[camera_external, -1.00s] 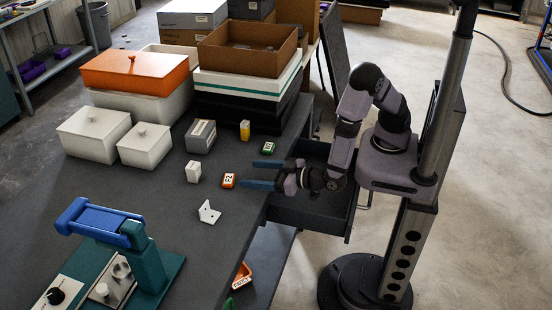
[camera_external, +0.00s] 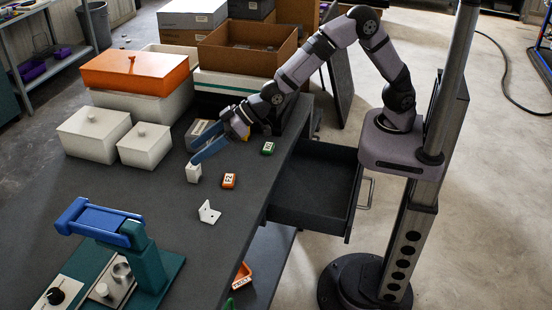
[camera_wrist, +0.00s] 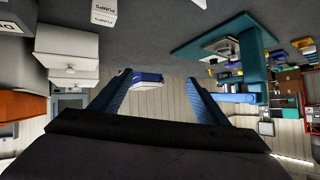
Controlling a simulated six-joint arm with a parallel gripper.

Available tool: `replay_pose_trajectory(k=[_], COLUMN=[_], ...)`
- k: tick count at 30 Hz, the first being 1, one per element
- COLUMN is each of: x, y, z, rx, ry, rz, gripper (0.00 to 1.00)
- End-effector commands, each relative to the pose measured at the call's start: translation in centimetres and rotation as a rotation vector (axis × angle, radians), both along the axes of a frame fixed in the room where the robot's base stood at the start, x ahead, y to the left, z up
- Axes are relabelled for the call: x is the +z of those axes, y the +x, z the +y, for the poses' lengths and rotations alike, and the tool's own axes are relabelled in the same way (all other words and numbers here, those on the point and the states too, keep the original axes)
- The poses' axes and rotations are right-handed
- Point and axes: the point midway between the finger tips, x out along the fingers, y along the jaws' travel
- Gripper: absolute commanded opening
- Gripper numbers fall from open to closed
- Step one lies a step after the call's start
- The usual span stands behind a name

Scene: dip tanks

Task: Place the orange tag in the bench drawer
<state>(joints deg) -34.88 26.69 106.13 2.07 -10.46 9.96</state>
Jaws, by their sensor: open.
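The orange tag (camera_external: 229,181), with dark lettering on a white face, lies flat on the dark bench, left of the drawer. The bench drawer (camera_external: 338,213) is pulled out at the bench's right edge; its visible floor is bare. My gripper (camera_external: 203,150) is open over the bench, behind and left of the tag and apart from it. Its blue fingers point left, near a small white box (camera_external: 194,173). The wrist view shows nothing between the spread fingers (camera_wrist: 160,82) at close range, and I cannot find the tag there.
A green tag (camera_external: 268,148) and a white bracket (camera_external: 209,212) lie near the orange tag. White lidded tanks (camera_external: 145,147), an orange-lidded tank (camera_external: 133,72) and a brown box (camera_external: 245,57) crowd the back. A teal and blue device (camera_external: 145,255) stands front left.

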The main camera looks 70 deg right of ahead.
Motion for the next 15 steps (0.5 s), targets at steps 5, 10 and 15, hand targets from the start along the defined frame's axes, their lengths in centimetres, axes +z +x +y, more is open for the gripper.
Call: replay_pose_trajectory(k=[5,10,15], x=[-4.5,-7.5,-8.7], y=[-3.0,-5.7,-7.6], z=[-2.7,-7.0,-9.4], rx=[0.023,-0.057,-0.164], ry=[-0.213,-0.363,-0.398], rz=[0.206,0.374,0.492], gripper=[0.69,0.69,0.69])
